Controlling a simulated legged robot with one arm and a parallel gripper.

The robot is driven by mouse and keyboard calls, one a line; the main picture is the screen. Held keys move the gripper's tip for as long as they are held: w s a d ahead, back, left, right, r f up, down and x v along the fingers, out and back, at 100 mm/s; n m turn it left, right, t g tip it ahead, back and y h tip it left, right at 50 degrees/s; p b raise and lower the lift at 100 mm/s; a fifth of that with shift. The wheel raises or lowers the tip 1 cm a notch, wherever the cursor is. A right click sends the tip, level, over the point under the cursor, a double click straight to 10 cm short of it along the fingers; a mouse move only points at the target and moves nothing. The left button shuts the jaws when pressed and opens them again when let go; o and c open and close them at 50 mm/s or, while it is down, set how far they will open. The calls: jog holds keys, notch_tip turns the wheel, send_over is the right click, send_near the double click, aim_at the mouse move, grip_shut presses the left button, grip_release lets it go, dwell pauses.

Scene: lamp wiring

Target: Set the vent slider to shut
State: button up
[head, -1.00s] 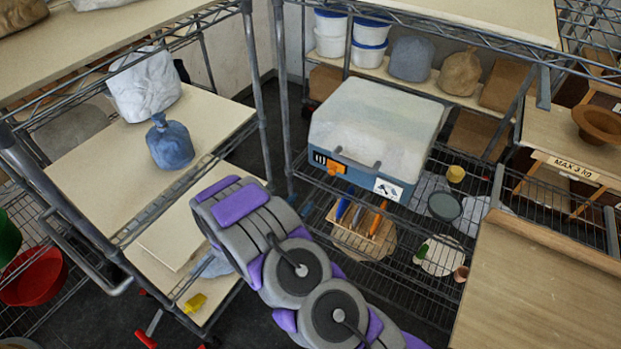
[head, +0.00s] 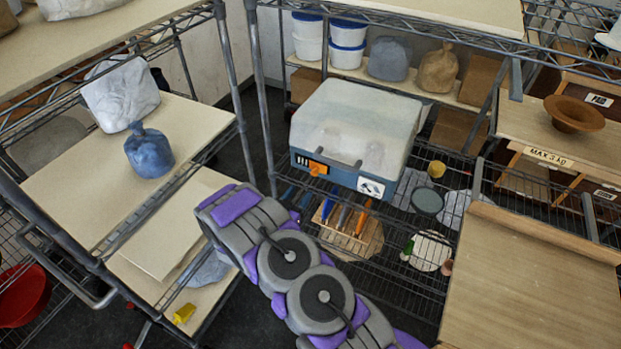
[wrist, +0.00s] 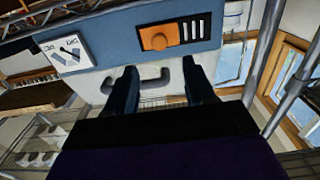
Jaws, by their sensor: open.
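The blue-fronted box with a pale translucent lid (head: 358,125) stands on a wire shelf in the head view. Its vent slider (head: 317,168) is an orange piece on the front's left part, with slots showing left of it. In the wrist view, where the box appears upside down, the orange slider (wrist: 158,38) has a round knob and sits on a black plate. Several pale slots show uncovered to its right. My gripper (wrist: 160,76) is open and empty, apart from the slider, with a grey handle (wrist: 137,80) seen between its fingers. The head view does not show my gripper.
Below the box, a wooden rack (head: 345,222) holds colored tools. Metal shelf posts (head: 262,95) stand left of the box. A wooden counter (head: 530,285) is at the right.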

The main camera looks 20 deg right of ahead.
aim_at(313, 174)
jog(key=b+x, duration=0.1)
jog(key=x, duration=0.8)
grip_shut()
dwell(0.4)
